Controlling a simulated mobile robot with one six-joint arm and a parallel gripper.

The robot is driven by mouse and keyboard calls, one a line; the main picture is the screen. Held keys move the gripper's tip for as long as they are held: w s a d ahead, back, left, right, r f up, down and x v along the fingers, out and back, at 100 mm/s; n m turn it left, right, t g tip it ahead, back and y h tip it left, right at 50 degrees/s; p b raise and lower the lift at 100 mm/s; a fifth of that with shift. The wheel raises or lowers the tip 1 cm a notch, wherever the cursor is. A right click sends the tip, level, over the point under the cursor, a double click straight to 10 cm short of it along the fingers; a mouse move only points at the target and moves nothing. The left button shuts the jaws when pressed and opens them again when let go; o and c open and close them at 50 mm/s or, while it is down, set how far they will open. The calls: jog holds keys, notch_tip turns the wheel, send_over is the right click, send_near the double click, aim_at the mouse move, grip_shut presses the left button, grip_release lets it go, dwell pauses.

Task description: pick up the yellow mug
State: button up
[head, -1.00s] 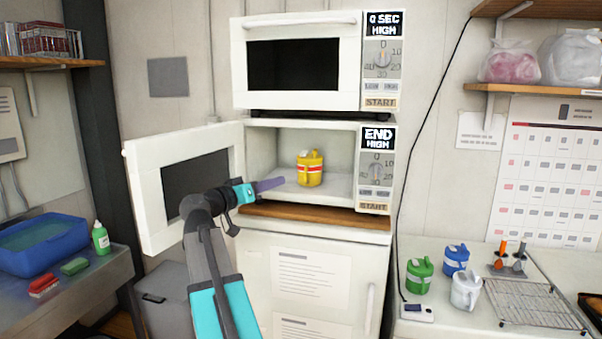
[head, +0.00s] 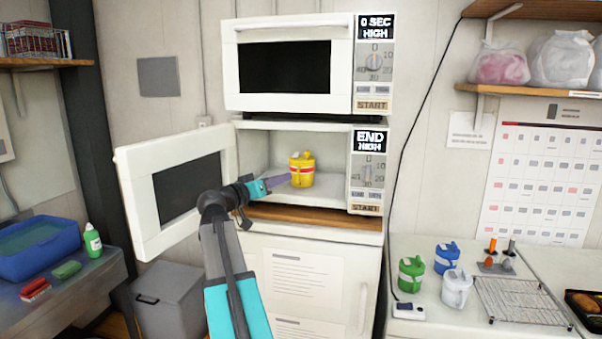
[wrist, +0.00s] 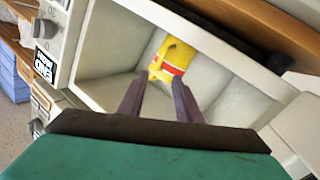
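The yellow mug (head: 302,170) has a red and white band and stands upright inside the open lower microwave (head: 330,150). It also shows in the wrist view (wrist: 173,62), ahead of the fingertips. My gripper (head: 287,179) is at the microwave's opening, just left of the mug in the head view. In the wrist view its two purple fingers (wrist: 158,82) are apart with nothing between them. The mug lies beyond the tips, roughly in line with the gap. Whether a fingertip touches the mug I cannot tell.
The microwave's door (head: 178,190) stands open to the left of my arm. A closed upper microwave (head: 290,65) sits above. Green (head: 411,274), blue (head: 446,257) and white (head: 456,289) mugs stand on the right counter near a wire rack (head: 520,300).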

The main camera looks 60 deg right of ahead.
aim_at(301, 174)
jog(key=shift+s+d, duration=0.1)
jog(key=shift+d, duration=0.7)
jog(key=shift+s+d+p, duration=0.25)
jog(key=shift+d+p, duration=0.6)
jog(key=shift+d, duration=0.45)
jog(key=shift+s+d+p, duration=0.2)
jog(key=shift+d+p, duration=0.6)
jog(key=shift+d, duration=0.45)
jog(key=shift+c, duration=0.4)
grip_shut()
jog(key=shift+r, duration=0.15)
